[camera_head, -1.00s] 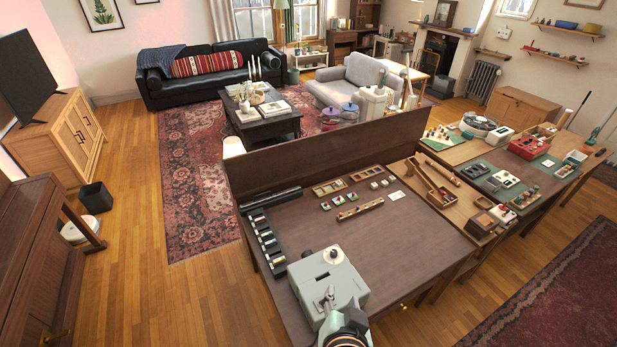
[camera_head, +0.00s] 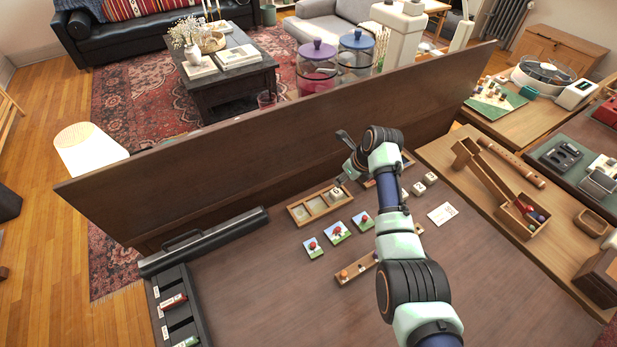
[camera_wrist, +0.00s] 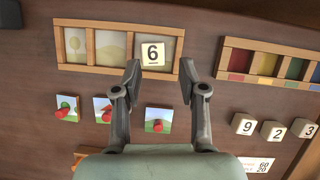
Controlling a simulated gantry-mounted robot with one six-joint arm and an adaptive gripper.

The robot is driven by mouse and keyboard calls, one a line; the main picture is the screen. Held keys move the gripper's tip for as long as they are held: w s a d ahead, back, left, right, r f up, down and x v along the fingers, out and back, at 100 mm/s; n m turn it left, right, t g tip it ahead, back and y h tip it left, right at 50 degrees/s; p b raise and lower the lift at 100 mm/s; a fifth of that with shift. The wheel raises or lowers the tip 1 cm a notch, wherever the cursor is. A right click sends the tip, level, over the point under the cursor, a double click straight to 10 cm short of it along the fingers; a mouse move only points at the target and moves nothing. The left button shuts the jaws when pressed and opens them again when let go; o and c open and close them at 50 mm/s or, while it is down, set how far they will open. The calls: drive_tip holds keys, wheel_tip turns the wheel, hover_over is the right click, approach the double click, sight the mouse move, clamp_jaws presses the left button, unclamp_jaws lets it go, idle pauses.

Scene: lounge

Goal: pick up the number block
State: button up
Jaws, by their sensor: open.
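A white number block with a black 6 (camera_wrist: 152,53) stands over the right compartment of a wooden picture tray (camera_wrist: 88,68) in the wrist view. In the head view the block (camera_head: 337,193) and tray (camera_head: 304,215) show near the back panel. My gripper (camera_wrist: 160,70) is open and empty, its fingertips either side of the block's near edge, without clear contact. In the head view my gripper (camera_head: 343,180) hangs close above the block. Three more number blocks, 9 (camera_wrist: 243,124), 2 (camera_wrist: 272,131) and 3 (camera_wrist: 303,128), sit to the right on the desk.
A second tray with coloured compartments (camera_wrist: 262,79) is to the right. A white card (camera_head: 442,213) lies near the blocks. A tall wooden panel (camera_head: 270,165) borders the desk's back.

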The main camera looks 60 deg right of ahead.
sight(336, 191)
drive_tip(key=f, duration=0.1)
drive_tip(key=a+f+b, duration=0.1)
drive_tip(key=shift+f, duration=0.4)
drive_tip(key=shift+w, duration=0.15)
drive_tip(key=shift+f+b, duration=0.35)
drive_tip(key=shift+b, duration=0.15)
drive_tip(key=b+x, duration=0.3)
drive_tip(key=x, duration=0.1)
drive_tip(key=shift+w+f+b, duration=0.15)
drive_tip(key=shift+f+b, duration=0.15)
drive_tip(key=shift+b, duration=0.1)
drive_tip(key=shift+r, duration=0.1)
drive_tip(key=c, duration=0.6)
